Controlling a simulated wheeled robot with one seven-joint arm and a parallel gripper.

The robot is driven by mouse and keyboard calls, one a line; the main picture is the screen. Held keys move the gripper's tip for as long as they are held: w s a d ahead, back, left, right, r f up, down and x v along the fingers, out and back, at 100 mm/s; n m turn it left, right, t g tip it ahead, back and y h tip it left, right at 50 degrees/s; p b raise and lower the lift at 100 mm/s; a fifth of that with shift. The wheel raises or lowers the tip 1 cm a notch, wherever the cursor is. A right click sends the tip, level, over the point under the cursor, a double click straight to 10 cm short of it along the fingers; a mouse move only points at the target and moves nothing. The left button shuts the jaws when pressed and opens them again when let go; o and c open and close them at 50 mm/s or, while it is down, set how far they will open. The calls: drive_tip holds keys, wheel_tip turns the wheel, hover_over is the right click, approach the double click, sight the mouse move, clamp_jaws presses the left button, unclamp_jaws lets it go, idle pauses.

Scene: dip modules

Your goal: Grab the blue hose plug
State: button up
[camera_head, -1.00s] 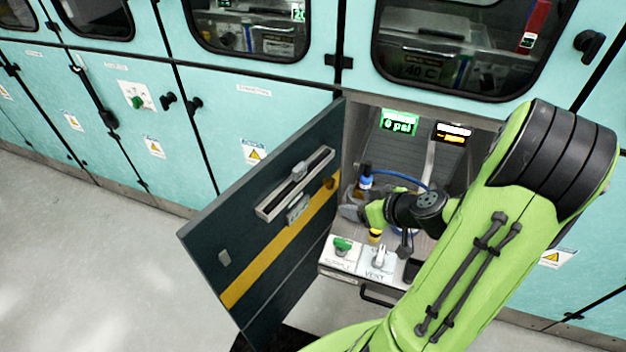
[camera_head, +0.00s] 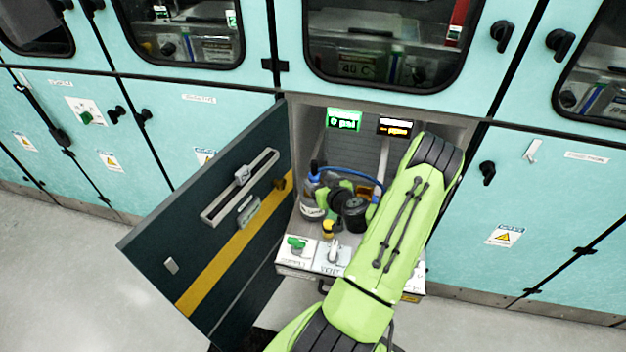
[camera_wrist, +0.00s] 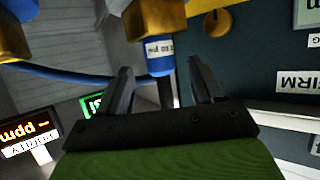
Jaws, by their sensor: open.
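The blue hose plug (camera_wrist: 160,56) shows in the wrist view with a white psi label, below a brass fitting (camera_wrist: 158,18). My gripper (camera_wrist: 161,70) is open, with one dark finger on each side of the plug's lower end in the picture. I cannot tell whether either finger touches it or how deep it sits between them. In the head view my arm reaches into the open cabinet, and the plug cannot be made out there behind my wrist.
A blue hose (camera_wrist: 75,75) curves past the left finger. The dark open door (camera_head: 225,215) stands close at the left. The front panel (camera_head: 332,257) carries a green knob (camera_head: 297,243) and a grey lever.

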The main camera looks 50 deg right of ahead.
sight(312, 175)
drive_tip(key=p+x, duration=0.1)
drive_tip(key=x, duration=0.5)
drive_tip(key=c, duration=1.1)
